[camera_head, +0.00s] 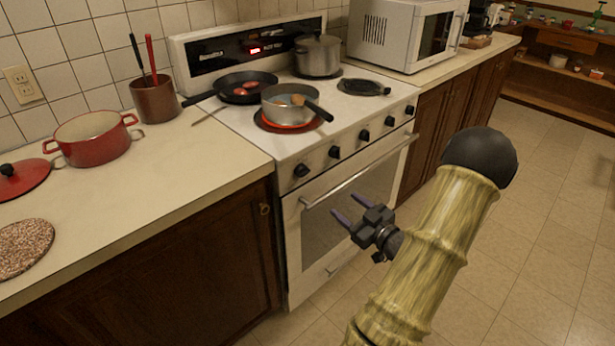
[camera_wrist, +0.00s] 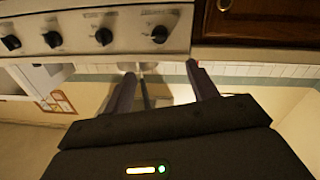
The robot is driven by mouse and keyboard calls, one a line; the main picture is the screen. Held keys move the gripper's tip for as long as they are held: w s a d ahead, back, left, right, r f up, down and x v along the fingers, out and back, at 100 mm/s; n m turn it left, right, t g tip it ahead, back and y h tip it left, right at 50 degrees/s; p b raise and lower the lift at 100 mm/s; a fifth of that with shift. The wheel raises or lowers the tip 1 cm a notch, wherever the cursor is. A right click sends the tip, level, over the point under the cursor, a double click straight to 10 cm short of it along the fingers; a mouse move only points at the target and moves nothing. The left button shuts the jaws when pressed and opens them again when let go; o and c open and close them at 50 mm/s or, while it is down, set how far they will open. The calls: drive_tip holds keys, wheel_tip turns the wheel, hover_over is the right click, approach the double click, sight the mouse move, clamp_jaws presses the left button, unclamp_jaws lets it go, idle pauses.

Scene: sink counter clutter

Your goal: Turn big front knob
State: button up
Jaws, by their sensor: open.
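A row of several black knobs runs along the white stove's front panel. The leftmost knob (camera_head: 301,170) and the second knob (camera_head: 334,152) show clearly in the head view. They look alike in size, so I cannot tell which is the big one. The wrist view shows several knobs along its top, the rightmost knob (camera_wrist: 159,34) being nearest the gripper's line. My gripper (camera_head: 336,197) is open and empty, in front of the oven door and lower than the knobs. Its two fingers (camera_wrist: 161,74) are apart in the wrist view and touch no knob.
The oven handle (camera_head: 355,177) runs across the door below the knobs. A saucepan (camera_head: 289,104), a frying pan (camera_head: 245,88) and a lidded pot (camera_head: 317,55) stand on the stove. A red pot (camera_head: 92,140) is on the left counter. The floor (camera_head: 530,215) at right is clear.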

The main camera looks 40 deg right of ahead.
sight(306, 174)
drive_tip(key=w, duration=1.7)
drive_tip(key=shift+w, duration=0.2)
drive_tip(key=shift+c, duration=0.2)
